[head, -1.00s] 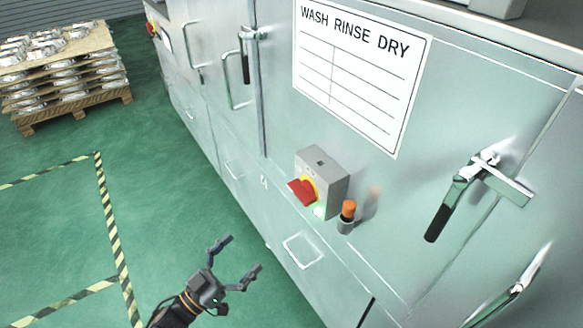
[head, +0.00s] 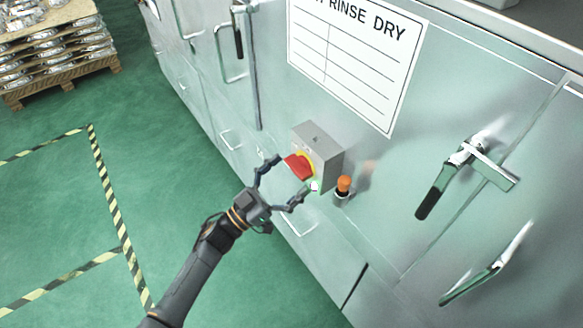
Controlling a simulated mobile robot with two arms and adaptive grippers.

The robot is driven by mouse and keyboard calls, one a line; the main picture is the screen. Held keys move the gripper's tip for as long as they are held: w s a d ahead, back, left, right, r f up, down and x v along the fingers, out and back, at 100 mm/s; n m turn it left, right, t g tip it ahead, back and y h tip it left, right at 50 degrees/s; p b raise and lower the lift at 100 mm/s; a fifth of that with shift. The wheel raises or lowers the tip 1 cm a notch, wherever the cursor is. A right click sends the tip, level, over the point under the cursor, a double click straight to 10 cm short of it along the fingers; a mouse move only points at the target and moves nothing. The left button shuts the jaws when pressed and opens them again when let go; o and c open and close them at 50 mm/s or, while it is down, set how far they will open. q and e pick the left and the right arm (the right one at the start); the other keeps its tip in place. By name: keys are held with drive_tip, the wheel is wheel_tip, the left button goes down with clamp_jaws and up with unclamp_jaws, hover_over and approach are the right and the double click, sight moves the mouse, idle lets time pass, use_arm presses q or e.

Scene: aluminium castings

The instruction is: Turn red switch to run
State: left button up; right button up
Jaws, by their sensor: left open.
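The red switch (head: 298,166) is a red rotary handle on a yellow plate, on the front of a grey box (head: 325,150) fixed to the metal cabinet. A small lit green-white button (head: 314,186) sits below it. My left gripper (head: 284,180) is open, with one finger at the left of the red handle and the other below it. I cannot tell whether the fingers touch the handle. The switch's position markings are too small to read. My right gripper is not in view.
Door handles (head: 452,178) protrude from the cabinet (head: 400,235). A white sign (head: 355,60) hangs above. A pallet of castings (head: 50,50) stands at the far left. The green floor at left is clear.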

use_arm(q)
drive_tip(key=shift+w+d+r, duration=0.1)
drive_tip(key=shift+w+d, duration=0.15)
drive_tip(key=c, duration=1.2)
drive_tip(key=shift+o, duration=0.2)
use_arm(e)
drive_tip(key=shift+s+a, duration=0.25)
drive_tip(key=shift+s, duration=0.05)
